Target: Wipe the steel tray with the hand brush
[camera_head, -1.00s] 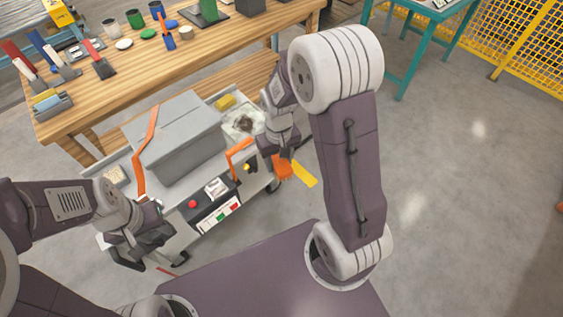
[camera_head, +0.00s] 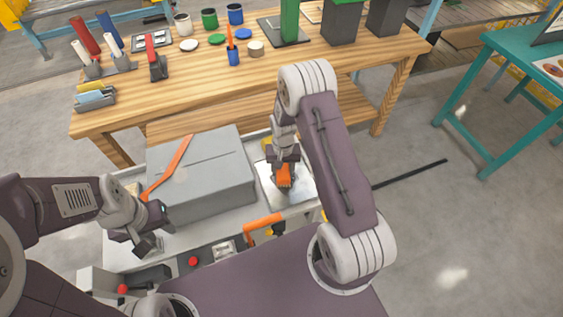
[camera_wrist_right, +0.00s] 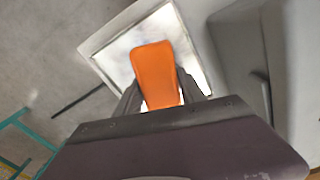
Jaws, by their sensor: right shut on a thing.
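The orange hand brush (camera_head: 284,178) is held in my right gripper (camera_head: 284,166), which is shut on it. The brush is over the steel tray (camera_head: 302,190) at the right end of the cart; I cannot tell whether its bristles touch the tray. In the right wrist view the orange brush (camera_wrist_right: 154,74) covers the middle of the shiny tray (camera_wrist_right: 116,55), and its bristles are hidden. My left gripper (camera_head: 148,243) hangs over the cart's left part, in front of the grey box, away from the brush and tray. Its finger gap is unclear.
The large grey box (camera_head: 205,175) with an orange strap stands on the cart left of the tray. An orange cart handle (camera_head: 262,228) rises at the front. The wooden bench (camera_head: 270,75) with tools and jars is behind. Floor to the right is largely clear.

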